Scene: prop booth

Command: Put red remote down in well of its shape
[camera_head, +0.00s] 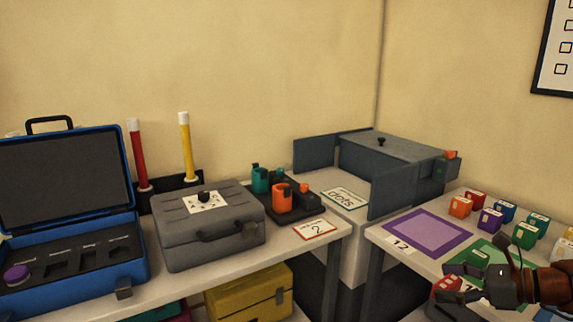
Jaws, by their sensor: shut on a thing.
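My gripper (466,282) is at the lower right, over the front edge of the right table. It is shut on a small red thing with pale marks, which I take as the red remote (446,285); the fingers partly cover it. The open blue case (136,272) stands at the far left, well away from my gripper. Its dark foam insert (73,272) has several cut-out wells with small labels. A purple round piece (17,274) sits in the leftmost one. The well shapes are too small to tell exactly.
A closed grey case (210,238) stands beside the blue case. Orange and teal pieces stand on a dark tray (279,212). A grey box with open doors (392,152) fills the corner. The right table holds a purple mat (428,232), a green mat and several coloured blocks.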

